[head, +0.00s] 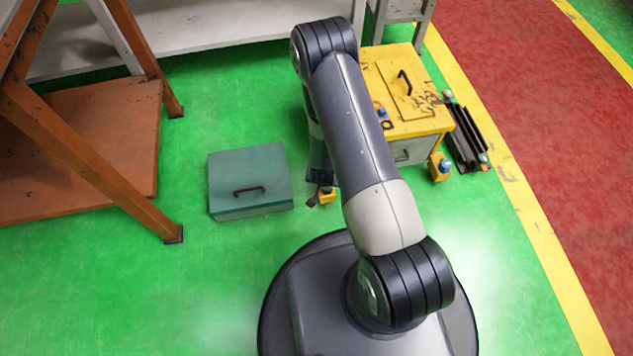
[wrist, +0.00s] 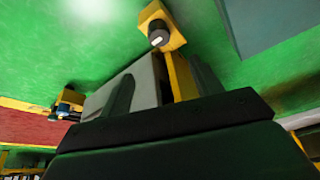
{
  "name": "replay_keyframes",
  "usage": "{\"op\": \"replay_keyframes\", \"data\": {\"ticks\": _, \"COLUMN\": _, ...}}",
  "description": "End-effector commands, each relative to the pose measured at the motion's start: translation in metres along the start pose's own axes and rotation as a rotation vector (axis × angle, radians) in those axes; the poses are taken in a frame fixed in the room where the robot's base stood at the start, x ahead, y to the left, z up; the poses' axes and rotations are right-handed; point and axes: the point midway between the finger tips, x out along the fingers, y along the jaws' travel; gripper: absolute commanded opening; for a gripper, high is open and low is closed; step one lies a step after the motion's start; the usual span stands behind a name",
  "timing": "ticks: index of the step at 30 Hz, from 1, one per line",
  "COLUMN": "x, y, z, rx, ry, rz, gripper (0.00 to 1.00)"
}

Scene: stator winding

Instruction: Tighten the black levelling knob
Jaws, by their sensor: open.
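The black levelling knob (wrist: 157,37) sits on a small yellow block (wrist: 152,20) on the floor, near the top of the wrist view. It has a light mark on its face. In the head view the yellow block (head: 328,196) shows just below my gripper (head: 321,181), with a dark piece at its left that may be the knob. My gripper is open and points down close to the block. No grip on the knob is seen. The fingertips are dark and partly hidden by my arm. A wide dark part of my wrist fills the bottom of the wrist view.
A yellow-topped cabinet (head: 409,125) with a grey front stands behind my arm. A second yellow block (head: 440,168) with a blue knob stands at its right corner. A teal box (head: 248,175) lies left of my gripper. Orange framing (head: 90,155) stands at far left. Green floor is free in front.

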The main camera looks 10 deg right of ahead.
Motion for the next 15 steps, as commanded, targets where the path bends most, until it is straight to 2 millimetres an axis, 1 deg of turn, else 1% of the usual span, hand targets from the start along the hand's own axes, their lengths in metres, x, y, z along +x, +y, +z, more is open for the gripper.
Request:
{"op": "replay_keyframes", "data": {"ticks": 1, "x": 0.013, "y": 0.003, "z": 0.007, "rx": 0.002, "ry": 0.003, "rz": 0.008, "gripper": 0.61}}
{"op": "replay_keyframes", "data": {"ticks": 3, "x": 0.019, "y": 0.004, "z": 0.01, "rx": 0.004, "ry": 0.007, "rz": 0.014, "gripper": 0.61}}
{"op": "replay_keyframes", "data": {"ticks": 8, "x": 0.032, "y": 0.006, "z": 0.012, "rx": 0.006, "ry": 0.01, "rz": 0.018, "gripper": 0.61}}
{"op": "replay_keyframes", "data": {"ticks": 11, "x": 0.049, "y": 0.006, "z": 0.012, "rx": 0.007, "ry": 0.009, "rz": 0.018, "gripper": 0.61}}
{"op": "replay_keyframes", "data": {"ticks": 15, "x": 0.077, "y": 0.007, "z": 0.012, "rx": 0.006, "ry": 0.01, "rz": 0.018, "gripper": 0.61}}
